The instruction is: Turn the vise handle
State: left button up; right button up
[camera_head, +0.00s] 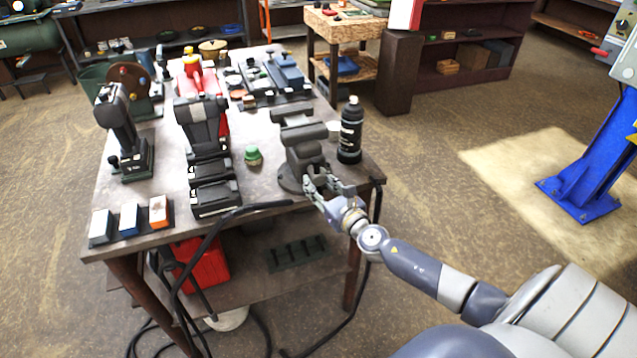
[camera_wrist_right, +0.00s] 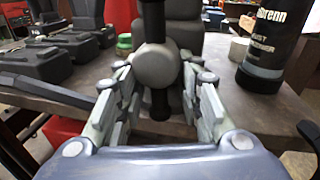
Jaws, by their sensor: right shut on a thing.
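The grey vise (camera_head: 303,145) stands at the right front corner of the workbench (camera_head: 262,190). In the right wrist view, the vise's round screw end (camera_wrist_right: 157,66) faces me, with the dark vise handle (camera_wrist_right: 160,104) passing through it upright. My right gripper (camera_head: 320,188) is at the front of the vise, and its fingers (camera_wrist_right: 163,100) stand on both sides of the screw end and handle. It is shut on the handle; the exact contact is partly hidden. My left gripper is not in view.
A black bottle (camera_head: 350,132) stands just right of the vise. A green-capped item (camera_head: 253,156) and black chargers (camera_head: 212,165) are to its left. A black cable (camera_head: 265,207) hangs over the bench's front edge.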

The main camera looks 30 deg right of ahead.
jog(key=shift+a, duration=0.1)
jog(key=o, duration=1.1)
jog(key=shift+s+f, duration=0.1)
jog(key=s, duration=1.1)
jog(key=shift+s+a+r, duration=0.25)
jog(key=shift+s+r, duration=0.1)
